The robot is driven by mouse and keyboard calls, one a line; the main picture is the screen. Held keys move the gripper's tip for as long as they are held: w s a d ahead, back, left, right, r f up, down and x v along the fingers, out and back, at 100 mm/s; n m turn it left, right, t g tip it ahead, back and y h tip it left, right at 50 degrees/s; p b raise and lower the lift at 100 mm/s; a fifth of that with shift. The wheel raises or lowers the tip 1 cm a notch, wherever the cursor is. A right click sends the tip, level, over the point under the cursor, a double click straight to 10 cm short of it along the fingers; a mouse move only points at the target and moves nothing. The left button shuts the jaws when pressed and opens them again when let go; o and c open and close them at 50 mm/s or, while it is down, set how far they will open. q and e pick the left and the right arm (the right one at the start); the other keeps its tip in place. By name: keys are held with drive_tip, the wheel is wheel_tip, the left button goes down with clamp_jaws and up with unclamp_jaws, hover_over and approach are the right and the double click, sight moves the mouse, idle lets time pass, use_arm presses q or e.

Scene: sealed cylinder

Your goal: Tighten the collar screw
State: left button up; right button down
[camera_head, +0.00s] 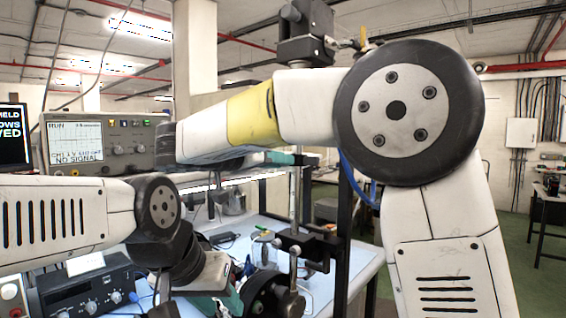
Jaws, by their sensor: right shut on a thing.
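My right arm crosses the upper middle, and its teal gripper (292,158) shows behind the forearm, beside a thin upright metal post (294,200). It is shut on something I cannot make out. A black clamp (308,246) with a ball-ended lever sits on the post. I cannot pick out the collar screw for certain. My left arm comes in from the left and bends down; the teal part of its gripper (232,301) is low in the view beside a dark round fitting (265,294). Its fingers are hidden, so its opening does not show.
A pale blue bench (318,284) carries a clear jar (264,252) and small items. An oscilloscope reading NO SIGNAL (77,142) and a black instrument box (85,291) stand at left. A dark rack upright (345,225) rises beside the post.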

drive_tip(key=shift+s+a+m, duration=0.1)
drive_tip(key=shift+a+m, duration=0.1)
drive_tip(key=shift+m, duration=0.3)
drive_tip(key=c, duration=1.3)
unclamp_jaws()
drive_tip(key=shift+s, duration=0.1)
drive_tip(key=shift+o, duration=0.7)
drive_tip(key=v, duration=0.7)
drive_tip(key=shift+s+a, duration=0.2)
drive_tip(key=shift+s, duration=0.1)
drive_tip(key=shift+r, duration=0.15)
